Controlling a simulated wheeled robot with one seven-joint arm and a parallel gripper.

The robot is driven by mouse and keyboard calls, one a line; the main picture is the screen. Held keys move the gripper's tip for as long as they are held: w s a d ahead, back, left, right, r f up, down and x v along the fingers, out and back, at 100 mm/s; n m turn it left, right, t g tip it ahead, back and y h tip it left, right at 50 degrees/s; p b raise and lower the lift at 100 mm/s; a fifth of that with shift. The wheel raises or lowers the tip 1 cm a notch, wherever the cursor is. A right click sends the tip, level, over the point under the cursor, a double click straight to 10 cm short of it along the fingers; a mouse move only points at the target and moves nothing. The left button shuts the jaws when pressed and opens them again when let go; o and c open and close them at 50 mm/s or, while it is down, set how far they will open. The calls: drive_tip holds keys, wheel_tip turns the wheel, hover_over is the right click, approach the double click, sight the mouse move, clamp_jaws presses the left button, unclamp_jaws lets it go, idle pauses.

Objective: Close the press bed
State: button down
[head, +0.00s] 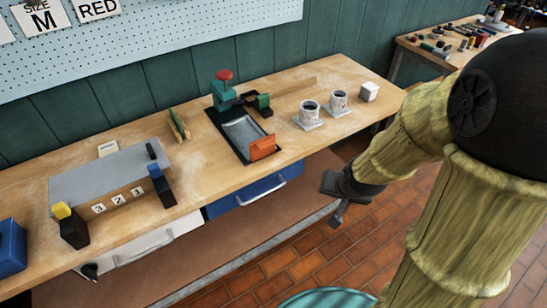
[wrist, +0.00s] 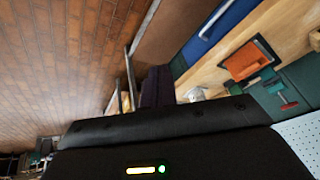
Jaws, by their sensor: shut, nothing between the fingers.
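The press stands on the bench in the head view, with a green body (head: 222,96) and a red knob (head: 224,75) at its back. Its grey bed (head: 243,132) lies in a black frame (head: 226,130), extending forward from the green body. An orange plate (head: 262,147) stands at the bed's front end, near the bench's front edge. The orange plate also shows in the wrist view (wrist: 245,62), tilted by the camera's angle. My gripper (head: 337,215) is shut and empty, in front of the bench and to the right of the press, apart from it.
Two patterned cups (head: 309,117) and a white cube (head: 369,92) stand right of the press. A grey-topped numbered box (head: 110,180) and a green-and-tan item (head: 179,124) are to its left. A blue drawer (head: 253,194) is below. Open brick floor (head: 330,265) lies in front.

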drive_tip(key=w+a+f+m+t+y+b, duration=0.3)
drive_tip(key=w+a+m+t+y+b, duration=0.3)
drive_tip(key=w+a+m+y+b, duration=0.1)
drive_tip(key=shift+w+a+f+m+t+y, duration=0.4)
drive_tip(key=shift+w+a+m, duration=0.4)
drive_tip(key=shift+w+a, duration=0.15)
drive_tip(key=shift+w, duration=0.15)
drive_tip(key=r+p+x, duration=0.1)
drive_tip(key=p+x, duration=0.1)
drive_tip(key=x, duration=1.1)
drive_tip(key=shift+w+a+f+p, duration=0.2)
drive_tip(key=shift+w+p, duration=0.1)
drive_tip(key=shift+w, duration=0.1)
drive_tip(key=shift+w, duration=0.1)
